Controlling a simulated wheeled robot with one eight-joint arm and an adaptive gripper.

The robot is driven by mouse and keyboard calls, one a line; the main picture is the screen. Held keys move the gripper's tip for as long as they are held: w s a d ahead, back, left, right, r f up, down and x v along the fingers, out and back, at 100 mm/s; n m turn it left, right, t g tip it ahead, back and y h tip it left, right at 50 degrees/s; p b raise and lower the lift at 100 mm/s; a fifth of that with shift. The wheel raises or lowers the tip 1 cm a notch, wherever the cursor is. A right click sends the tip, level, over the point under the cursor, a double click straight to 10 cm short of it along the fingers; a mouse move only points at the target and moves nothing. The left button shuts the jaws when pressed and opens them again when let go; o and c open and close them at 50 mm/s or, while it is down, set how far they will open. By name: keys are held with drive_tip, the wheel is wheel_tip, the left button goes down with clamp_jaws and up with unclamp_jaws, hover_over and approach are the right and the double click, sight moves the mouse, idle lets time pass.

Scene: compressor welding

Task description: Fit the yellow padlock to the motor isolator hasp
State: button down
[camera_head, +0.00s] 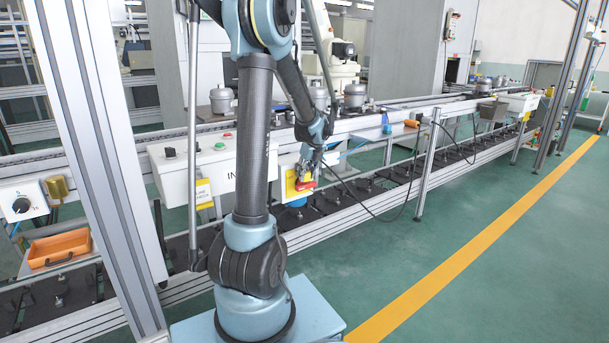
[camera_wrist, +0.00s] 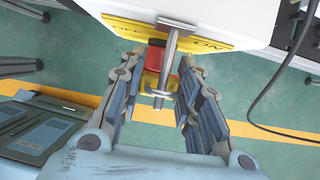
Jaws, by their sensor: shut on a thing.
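The motor isolator's yellow plate (camera_head: 291,184) is on the front of a white box, with a red handle (camera_head: 304,187) on it. My gripper (camera_head: 308,168) is at this plate. In the wrist view the fingers (camera_wrist: 159,75) stand either side of a small yellow body, seemingly the yellow padlock (camera_wrist: 151,86), and are shut on it. The red handle (camera_wrist: 155,57) and a grey metal bar, perhaps the hasp (camera_wrist: 170,60), overlap it there. The bar runs out from the yellow plate (camera_wrist: 215,47). Whether the shackle passes through the hasp cannot be told.
A white control box (camera_head: 178,178) with buttons is left of the isolator. An orange bin (camera_head: 59,247) sits at the far left. A black cable (camera_head: 385,218) hangs to the right. The green floor (camera_head: 480,270) at right is clear.

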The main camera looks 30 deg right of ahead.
drive_tip(key=c, duration=1.1)
unclamp_jaws()
drive_tip(key=v, duration=1.2)
drive_tip(key=shift+w, duration=0.15)
